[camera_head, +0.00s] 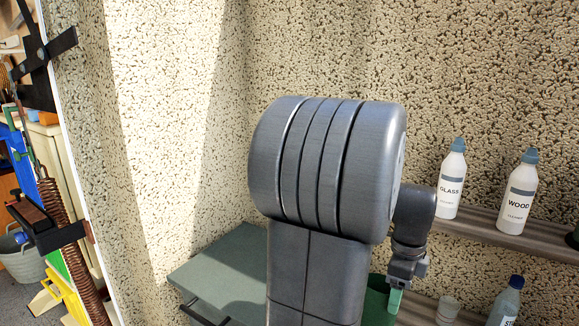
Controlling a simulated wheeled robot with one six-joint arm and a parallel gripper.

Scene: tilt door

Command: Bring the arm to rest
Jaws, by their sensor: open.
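My arm fills the middle of the view, its big grey joint hiding part of the wall and the surface behind it. My gripper (397,290) shows small at the lower right of the arm, pointing down, with a pale green fingertip. It is open, and I see nothing held in it. It hangs in front of a dark green round thing (376,302), mostly hidden by the arm; I cannot tell if they touch.
A wooden shelf (480,228) on the right wall bears a GLASS bottle (451,186) and a WOOD bottle (518,198). Below stand a blue-capped bottle (506,303) and a small white container (447,309). A grey-green surface (225,270) lies left. Tilt-door hardware with a spring (70,235) edges the left opening.

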